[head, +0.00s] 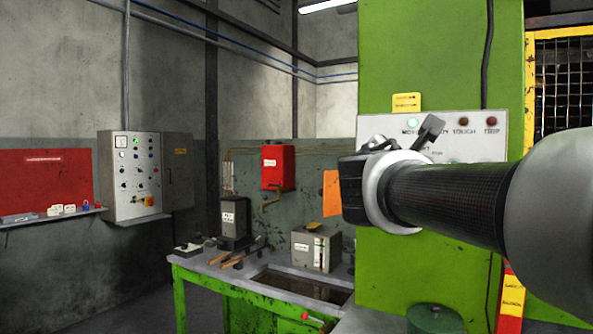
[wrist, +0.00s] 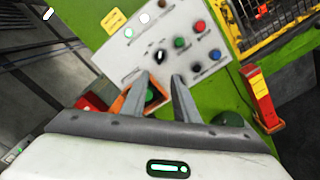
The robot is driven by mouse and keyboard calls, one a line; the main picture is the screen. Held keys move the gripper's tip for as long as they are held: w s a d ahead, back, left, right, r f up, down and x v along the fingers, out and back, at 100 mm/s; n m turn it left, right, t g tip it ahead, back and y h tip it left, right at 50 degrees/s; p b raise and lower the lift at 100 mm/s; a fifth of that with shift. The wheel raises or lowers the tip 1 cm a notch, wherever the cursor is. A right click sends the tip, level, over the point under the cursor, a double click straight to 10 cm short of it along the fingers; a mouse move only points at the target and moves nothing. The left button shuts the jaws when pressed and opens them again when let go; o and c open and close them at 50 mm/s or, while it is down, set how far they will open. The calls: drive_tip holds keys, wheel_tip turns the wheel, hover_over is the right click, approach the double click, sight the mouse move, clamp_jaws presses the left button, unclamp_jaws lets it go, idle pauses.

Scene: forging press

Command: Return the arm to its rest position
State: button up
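My arm (head: 440,200) reaches in from the right edge in the head view, stretched out in front of the green press. My gripper (wrist: 161,79) shows in the wrist view with its two grey fingers apart and nothing held between them. Beyond the fingers is the press's pale control panel (wrist: 185,45), with coloured buttons and a black knob. An orange piece (head: 331,193) shows just left of my gripper in the head view. In the wrist view an orange surround (wrist: 127,104) with a green button lies behind the left finger, partly hidden. I cannot tell whether a finger touches it.
The green press (head: 435,55) stands close behind my arm. A yellow-framed mesh guard (head: 562,80) is at the right. A workbench (head: 215,268) with tools and boxes stands lower left of the press. A control cabinet (head: 130,175) hangs on the left wall.

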drive_tip(key=s+d+f+m+g+y, duration=0.1)
drive_tip(key=s+f+m+g, duration=0.2)
drive_tip(key=s+f+m, duration=0.35)
drive_tip(key=s+f+m+g+y, duration=0.2)
drive_tip(key=s+f+m+g, duration=0.15)
drive_tip(key=f, duration=0.65)
drive_tip(key=s+a+f+m+g+y, duration=0.1)
drive_tip(key=s+a+f+m+y, duration=0.3)
drive_tip(key=s+a+f+m, duration=0.25)
drive_tip(key=s+a+f+m+g+y, duration=0.25)
drive_tip(key=s+a+f+m, duration=0.2)
drive_tip(key=s+f, duration=0.45)
wheel_tip(320, 180, up, 20)
drive_tip(key=w+n+p, duration=0.1)
drive_tip(key=p, duration=1.9)
drive_tip(key=shift+w+a+t, duration=0.2)
drive_tip(key=shift+w+t, duration=0.1)
drive_tip(key=shift+f+y, duration=0.15)
drive_tip(key=shift+y, duration=0.1)
